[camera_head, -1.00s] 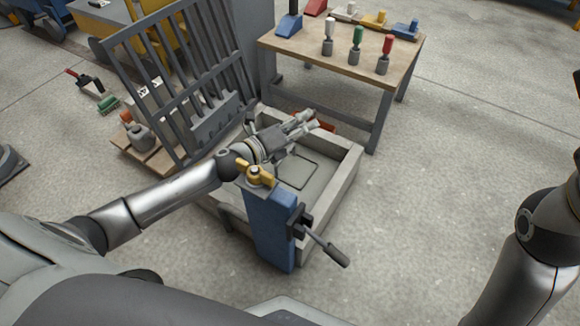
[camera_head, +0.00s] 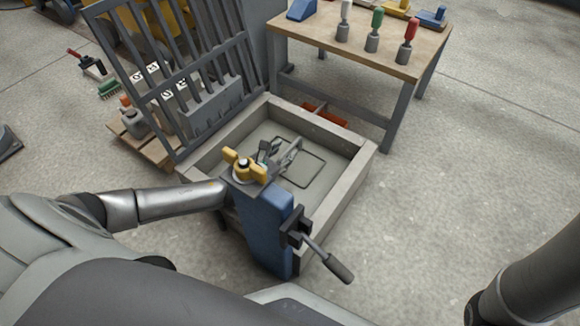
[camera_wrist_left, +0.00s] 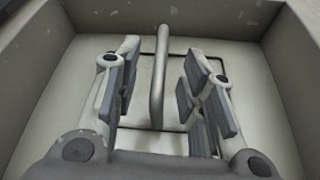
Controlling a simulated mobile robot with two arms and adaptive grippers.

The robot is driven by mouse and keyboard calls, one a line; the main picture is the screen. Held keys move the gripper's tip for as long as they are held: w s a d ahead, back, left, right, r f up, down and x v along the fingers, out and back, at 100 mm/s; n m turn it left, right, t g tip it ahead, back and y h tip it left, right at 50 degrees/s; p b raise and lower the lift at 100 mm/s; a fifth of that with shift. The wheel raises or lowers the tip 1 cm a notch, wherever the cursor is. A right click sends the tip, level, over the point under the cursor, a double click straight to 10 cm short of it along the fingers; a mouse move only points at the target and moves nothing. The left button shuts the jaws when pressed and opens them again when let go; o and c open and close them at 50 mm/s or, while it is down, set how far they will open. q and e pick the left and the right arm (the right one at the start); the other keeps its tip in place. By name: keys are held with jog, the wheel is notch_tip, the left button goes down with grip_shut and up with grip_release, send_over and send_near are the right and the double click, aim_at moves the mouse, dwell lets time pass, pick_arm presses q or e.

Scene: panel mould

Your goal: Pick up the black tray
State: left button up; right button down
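I see no clear black tray. A thin dark rectangular outline (camera_head: 322,167) lies on the pale floor of the open mould box (camera_head: 362,163); it also shows in the left wrist view (camera_wrist_left: 226,62). A grey bar (camera_wrist_left: 159,65) stands out over that outlined area in the wrist view. My left gripper (camera_head: 289,152) is low inside the box, partly hidden by the blue post with the yellow knob. Its fingers (camera_wrist_left: 156,88) are spread, one on each side of the bar, apart from it. My right gripper is out of view.
The blue clamp post (camera_head: 263,235) with a black-handled crank (camera_head: 328,264) stands at the near box wall. A raised grey grate (camera_head: 187,75) stands along the left. A wooden table (camera_head: 390,52) with coloured-handled tools stands behind. The floor at right is clear.

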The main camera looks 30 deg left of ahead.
aim_at(288, 149)
pick_arm(q)
jog(key=b+x, duration=0.1)
jog(key=x, duration=0.1)
jog(key=b+x, duration=0.2)
jog(key=shift+s+f+b, duration=0.15)
jog(key=shift+f+b, duration=0.15)
jog(key=shift+w+b, duration=0.3)
jog(key=shift+w, duration=0.25)
grip_shut()
jog(key=shift+w+r, duration=0.1)
jog(key=shift+r, duration=0.05)
